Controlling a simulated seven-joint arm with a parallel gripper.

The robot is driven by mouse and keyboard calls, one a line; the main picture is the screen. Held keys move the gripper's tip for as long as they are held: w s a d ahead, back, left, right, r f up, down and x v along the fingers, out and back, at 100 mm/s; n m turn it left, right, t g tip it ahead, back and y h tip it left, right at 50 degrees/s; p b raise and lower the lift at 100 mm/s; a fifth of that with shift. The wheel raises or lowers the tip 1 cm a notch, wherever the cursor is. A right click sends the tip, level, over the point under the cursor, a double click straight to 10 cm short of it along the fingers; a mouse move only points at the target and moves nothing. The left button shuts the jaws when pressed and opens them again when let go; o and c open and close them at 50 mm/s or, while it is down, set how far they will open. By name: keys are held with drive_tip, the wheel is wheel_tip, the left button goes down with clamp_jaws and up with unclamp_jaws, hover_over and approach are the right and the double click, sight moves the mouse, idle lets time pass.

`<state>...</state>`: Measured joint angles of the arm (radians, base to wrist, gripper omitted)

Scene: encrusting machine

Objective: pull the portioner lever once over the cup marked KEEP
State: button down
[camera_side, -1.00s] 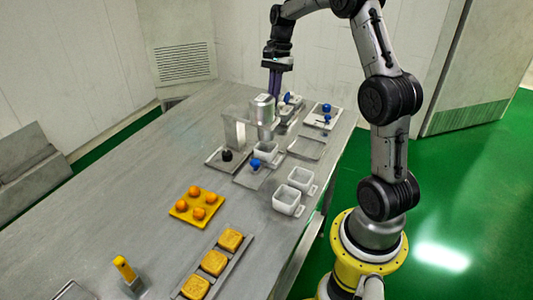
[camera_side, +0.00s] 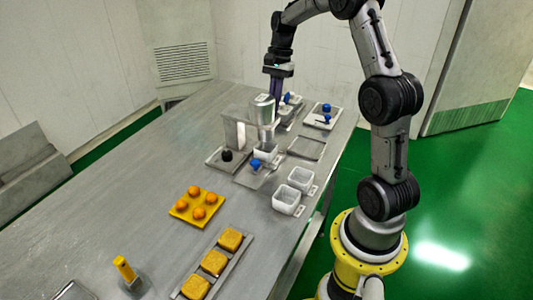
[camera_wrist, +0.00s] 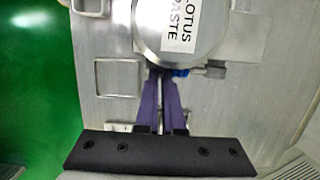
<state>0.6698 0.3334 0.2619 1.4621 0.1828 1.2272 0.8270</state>
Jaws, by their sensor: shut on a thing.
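The portioner is a metal cylinder (camera_side: 263,112) on a stand; the wrist view shows its round top labelled LOTUS PASTE (camera_wrist: 182,30). A white cup (camera_side: 265,152) sits under its spout. My gripper (camera_side: 277,99) reaches down behind the cylinder. In the wrist view its purple fingers (camera_wrist: 166,78) are shut at a blue lever knob (camera_wrist: 181,73) beside the cylinder's rim, partly hidden by the fingers and cylinder. Two more white cups, one nearer (camera_side: 286,201) and one farther (camera_side: 301,178), stand at the right. I cannot read KEEP on any cup.
A blue-knobbed part (camera_side: 256,164) lies in front of the spout, with a black knob (camera_side: 227,156) to its left. An empty square tray (camera_side: 307,148) and a tray with blue items (camera_side: 322,119) lie right. Orange balls on a yellow tray (camera_side: 180,213) are nearer.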

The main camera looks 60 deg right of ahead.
drive_tip(key=shift+f, duration=1.35)
idle(0.5)
drive_tip(key=a+v, duration=0.1)
drive_tip(key=v, duration=1.1)
drive_tip(key=shift+a+r, duration=0.2)
drive_tip(key=shift+a, duration=0.05)
idle(0.4)
drive_tip(key=shift+a, duration=0.1)
